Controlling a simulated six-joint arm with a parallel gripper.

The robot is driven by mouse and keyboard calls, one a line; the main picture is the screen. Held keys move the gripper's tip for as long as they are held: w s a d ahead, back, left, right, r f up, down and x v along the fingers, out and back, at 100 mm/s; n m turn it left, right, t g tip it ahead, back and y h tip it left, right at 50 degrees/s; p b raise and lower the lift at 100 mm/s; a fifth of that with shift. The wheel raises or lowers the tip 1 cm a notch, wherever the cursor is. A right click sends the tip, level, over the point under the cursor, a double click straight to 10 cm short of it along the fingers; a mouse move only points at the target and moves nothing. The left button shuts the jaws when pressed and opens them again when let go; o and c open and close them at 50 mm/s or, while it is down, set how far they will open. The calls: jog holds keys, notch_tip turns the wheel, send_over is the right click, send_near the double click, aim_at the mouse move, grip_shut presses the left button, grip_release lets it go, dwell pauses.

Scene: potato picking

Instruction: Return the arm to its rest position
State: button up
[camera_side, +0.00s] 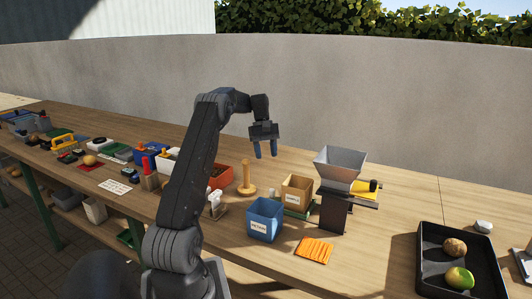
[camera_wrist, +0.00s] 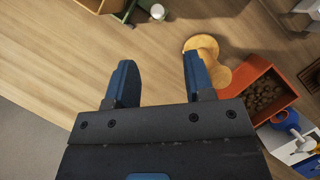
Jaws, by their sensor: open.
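My arm stands at the bench, bent at the elbow, with my gripper (camera_side: 266,150) hanging above the bench and its fingers pointing down. In the side view the gripper is high over the area near the wooden peg stand (camera_side: 246,178) and the cardboard box (camera_side: 297,193). In the wrist view my gripper (camera_wrist: 157,82) shows two blue fingers spread apart with only bare bench between them. It holds nothing.
A blue labelled bin (camera_side: 265,220), a metal hopper (camera_side: 340,166) and an orange ridged pad (camera_side: 314,250) stand on the bench. A black tray (camera_side: 430,268) holds a potato (camera_side: 455,247) and a greenish one (camera_side: 460,278). An orange-red bin (camera_wrist: 287,88) holds brown lumps. Left bench is crowded.

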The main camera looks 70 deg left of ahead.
jog(key=w+d+r+m+y, duration=0.1)
jog(key=d+r+m, duration=0.25)
jog(key=d, duration=0.55)
jog(key=w+d+r+m+t+y, duration=0.1)
jog(key=w+d+r+m+y, duration=0.1)
jog(key=d+r, duration=0.5)
jog(key=w+d+r+m+y, duration=0.1)
jog(key=d+r+m, duration=0.15)
jog(key=d, duration=0.85)
jog(key=s+d+f+m+t, duration=0.1)
jog(key=s+d+m+t, duration=0.1)
jog(key=s+d+m, duration=0.3)
jog(key=s+d+f+m+t, duration=0.2)
jog(key=s+d+m, duration=0.3)
jog(key=s+d, duration=0.5)
jog(key=d, duration=0.4)
jog(key=shift+s+d+t, duration=0.15)
jog(key=shift+s+t, duration=0.1)
jog(key=shift+t, duration=0.05)
